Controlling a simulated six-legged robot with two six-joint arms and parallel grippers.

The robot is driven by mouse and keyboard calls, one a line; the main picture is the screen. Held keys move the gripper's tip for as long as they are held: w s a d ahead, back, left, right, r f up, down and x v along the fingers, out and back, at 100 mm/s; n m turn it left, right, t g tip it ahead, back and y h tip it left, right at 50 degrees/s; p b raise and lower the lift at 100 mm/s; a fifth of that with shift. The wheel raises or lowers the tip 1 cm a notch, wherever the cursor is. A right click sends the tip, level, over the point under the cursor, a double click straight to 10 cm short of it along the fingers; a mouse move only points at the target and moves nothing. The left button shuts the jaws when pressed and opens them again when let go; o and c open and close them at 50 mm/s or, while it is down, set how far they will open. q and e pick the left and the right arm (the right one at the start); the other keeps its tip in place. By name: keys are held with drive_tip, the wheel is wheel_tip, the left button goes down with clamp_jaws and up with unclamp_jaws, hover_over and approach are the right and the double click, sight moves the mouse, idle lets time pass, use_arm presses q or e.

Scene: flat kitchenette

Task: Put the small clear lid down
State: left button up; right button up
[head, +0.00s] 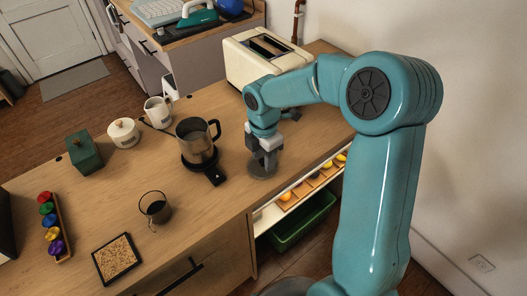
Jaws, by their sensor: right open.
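The small clear lid (262,171) looks like a round, see-through grey disc. It appears to lie flat on the wooden counter near its front edge. My right gripper (266,158) points down right over it with its jaws open. The fingers hide part of the lid, and I cannot tell whether they touch it. My left gripper is not in view.
A glass pot (194,140) on a black base stands left of the lid, its black handle part reaching toward it. A toaster (262,60) stands behind.

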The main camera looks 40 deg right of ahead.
sight(263, 160)
wheel_tip(263, 160, up, 12)
drive_tip(key=shift+r, duration=0.15)
idle(0.7)
